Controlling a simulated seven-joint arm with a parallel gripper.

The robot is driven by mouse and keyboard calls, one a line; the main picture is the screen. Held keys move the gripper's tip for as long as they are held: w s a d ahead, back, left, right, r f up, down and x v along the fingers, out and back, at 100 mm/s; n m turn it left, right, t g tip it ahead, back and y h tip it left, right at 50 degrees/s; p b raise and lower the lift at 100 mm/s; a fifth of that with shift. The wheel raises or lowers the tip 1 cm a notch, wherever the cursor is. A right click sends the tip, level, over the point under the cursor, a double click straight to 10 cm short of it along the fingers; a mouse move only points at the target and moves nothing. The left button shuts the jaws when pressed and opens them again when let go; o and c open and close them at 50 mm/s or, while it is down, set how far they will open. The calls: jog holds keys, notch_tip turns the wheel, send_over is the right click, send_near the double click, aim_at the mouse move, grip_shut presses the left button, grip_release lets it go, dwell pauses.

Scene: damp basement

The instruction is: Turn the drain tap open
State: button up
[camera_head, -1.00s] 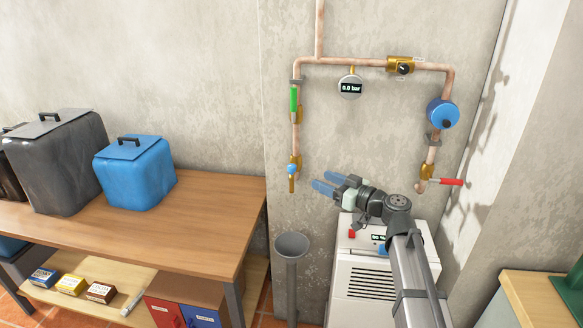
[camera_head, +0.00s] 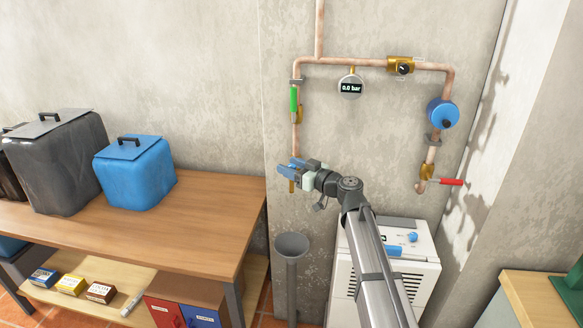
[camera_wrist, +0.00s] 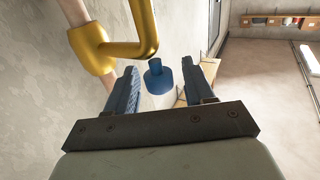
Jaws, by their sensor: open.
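The brass drain tap (camera_head: 291,186) is at the lower end of the left copper pipe, its spout pointing down. In the wrist view the brass tap (camera_wrist: 135,48) curves in from the upper left. The round blue knob (camera_wrist: 158,78) shows between the two open blue fingers, with a gap on each side. I see no finger closed on it.
A grey funnel (camera_head: 291,244) stands under the tap. The pipe loop carries a green handle (camera_head: 293,99), a gauge reading 0.0 bar (camera_head: 350,87) and a red lever (camera_head: 450,182). A white unit (camera_head: 410,262) is below my arm; a wooden bench (camera_head: 215,205) is left.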

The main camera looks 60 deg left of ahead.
jog(key=c, duration=0.9)
jog(key=shift+c, duration=0.2)
jog(key=shift+m+t, duration=0.3)
jog(key=shift+t, duration=0.1)
jog(key=m+t, duration=0.1)
jog(key=t, duration=0.1)
jog(key=shift+s+d+m+t+y, duration=0.1)
jog(key=shift+s+m+t+y, duration=0.05)
jog(key=shift+m+t+y, duration=0.2)
jog(key=shift+m+t, duration=1.65)
jog(key=shift+t, duration=0.9)
jog(key=shift+w+t, duration=0.2)
jog(key=shift+t, duration=0.1)
jog(key=o, duration=0.9)
